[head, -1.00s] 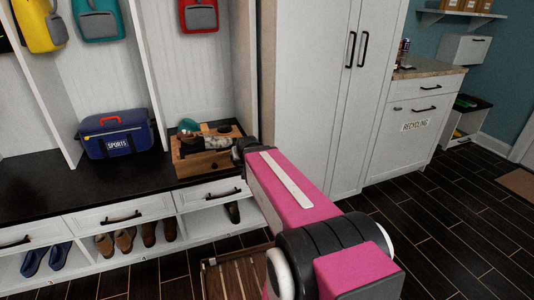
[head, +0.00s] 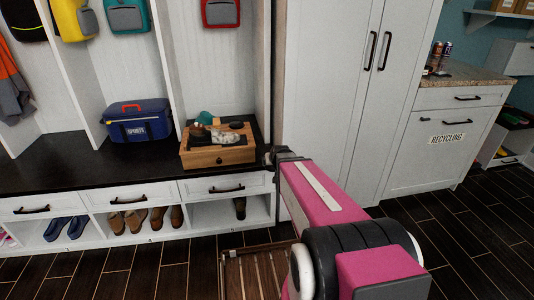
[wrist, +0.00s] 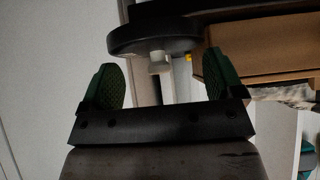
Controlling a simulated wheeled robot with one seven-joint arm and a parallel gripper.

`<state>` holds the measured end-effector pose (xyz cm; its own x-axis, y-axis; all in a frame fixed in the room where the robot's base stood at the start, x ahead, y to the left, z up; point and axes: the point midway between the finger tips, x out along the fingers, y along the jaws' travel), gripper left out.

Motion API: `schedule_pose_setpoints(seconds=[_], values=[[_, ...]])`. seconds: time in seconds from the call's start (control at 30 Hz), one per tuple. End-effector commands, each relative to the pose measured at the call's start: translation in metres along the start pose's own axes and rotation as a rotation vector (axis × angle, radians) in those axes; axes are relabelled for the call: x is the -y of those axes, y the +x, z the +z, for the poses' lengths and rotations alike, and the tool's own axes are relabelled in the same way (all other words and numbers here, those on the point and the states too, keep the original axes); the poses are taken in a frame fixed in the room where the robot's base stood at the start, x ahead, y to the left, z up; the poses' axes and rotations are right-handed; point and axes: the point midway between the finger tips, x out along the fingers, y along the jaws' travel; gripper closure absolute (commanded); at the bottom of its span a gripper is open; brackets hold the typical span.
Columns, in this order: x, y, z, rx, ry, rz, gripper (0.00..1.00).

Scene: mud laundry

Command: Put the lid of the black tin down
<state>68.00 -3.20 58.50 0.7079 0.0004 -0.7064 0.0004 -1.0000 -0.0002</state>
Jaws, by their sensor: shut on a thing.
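In the wrist view my gripper (wrist: 162,72) has its two green-padded fingers set apart, with a flat round dark lid (wrist: 150,38) held between their tips. A small pale piece shows under the lid; I cannot tell what it is. In the head view the wrist end of my arm (head: 279,157) is just right of a wooden box with a drawer (head: 218,158); the fingers and lid cannot be made out there. Several small things lie on the box, among them a dark round one (head: 236,125). I cannot tell whether it is the black tin.
The box stands on a black bench top (head: 70,172), beside a blue sports bag (head: 138,122). Shoes fill cubbies below. A tall white cabinet (head: 330,90) stands right of the bench. A slatted wooden piece (head: 258,272) is low in front. Dark floor is open at right.

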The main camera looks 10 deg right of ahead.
Motion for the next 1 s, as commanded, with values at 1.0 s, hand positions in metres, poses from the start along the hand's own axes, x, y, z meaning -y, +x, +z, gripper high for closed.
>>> schedule_pose_setpoints(seconds=[1.0], values=[[0.000,0.121,-0.075,0.002,0.000,0.000,0.39]])
